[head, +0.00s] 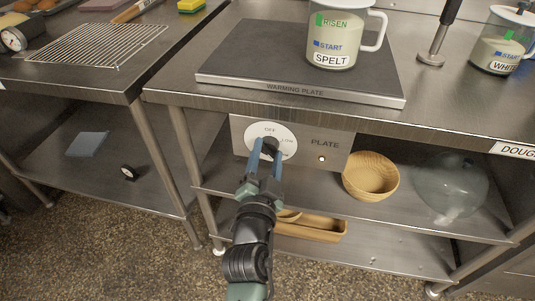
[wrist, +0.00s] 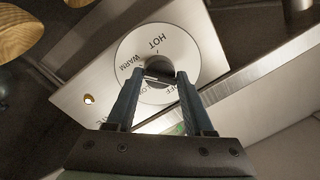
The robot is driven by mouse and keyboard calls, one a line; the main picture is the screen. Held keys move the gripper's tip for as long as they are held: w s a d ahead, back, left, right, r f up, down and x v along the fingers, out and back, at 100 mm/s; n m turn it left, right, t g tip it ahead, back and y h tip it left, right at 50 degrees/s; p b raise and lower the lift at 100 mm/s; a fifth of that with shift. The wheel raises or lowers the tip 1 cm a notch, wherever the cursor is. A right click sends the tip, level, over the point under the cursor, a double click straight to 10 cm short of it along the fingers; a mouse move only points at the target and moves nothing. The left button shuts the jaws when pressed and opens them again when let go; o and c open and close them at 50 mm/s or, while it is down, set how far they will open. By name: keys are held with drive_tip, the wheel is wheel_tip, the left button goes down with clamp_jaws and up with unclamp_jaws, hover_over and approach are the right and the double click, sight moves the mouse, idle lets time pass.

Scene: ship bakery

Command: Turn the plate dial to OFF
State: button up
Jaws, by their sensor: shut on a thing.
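The plate dial is a white disc (head: 285,134) with a dark knob (head: 270,146) on the grey panel marked PLATE, under the counter's front edge. OFF reads at its top and LOW at its upper right in the head view. In the wrist view the disc (wrist: 190,48) also shows HOT and WARM. My gripper (head: 267,152) reaches up to the panel, its two blue fingers shut on the knob, one on each side. The fingers hide much of the knob and the lower disc. I cannot tell which setting the knob points to. A small lamp (head: 322,158) glows on the panel.
The warming plate (head: 225,72) lies on the counter above, carrying a SPELT jug (head: 335,40). A wooden tray (head: 315,229) is lower down, behind my arm.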

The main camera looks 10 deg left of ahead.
drive_tip(key=shift+d+n, duration=0.1)
drive_tip(key=shift+n, duration=0.2)
clamp_jaws()
drive_tip(key=n+p, duration=0.1)
drive_tip(key=n, duration=0.4)
drive_tip(key=shift+n+g+p, duration=0.3)
drive_tip(key=shift+p, duration=0.1)
drive_tip(key=n+h+p, duration=0.1)
drive_tip(key=n, duration=0.5)
drive_tip(key=shift+n, duration=0.4)
drive_tip(key=n, duration=0.3)
drive_tip(key=shift+r+h+p, duration=0.1)
drive_tip(key=shift+h+p, duration=0.2)
drive_tip(key=shift+p, duration=0.05)
drive_tip(key=n, duration=0.3)
drive_tip(key=shift+n+h, duration=0.3)
drive_tip(key=n, duration=0.4)
drive_tip(key=n+p, duration=0.1)
drive_tip(key=n, duration=0.1)
drive_tip(key=shift+a+h, duration=0.25)
drive_tip(key=shift+h, duration=0.05)
drive_tip(key=shift+n, duration=0.3)
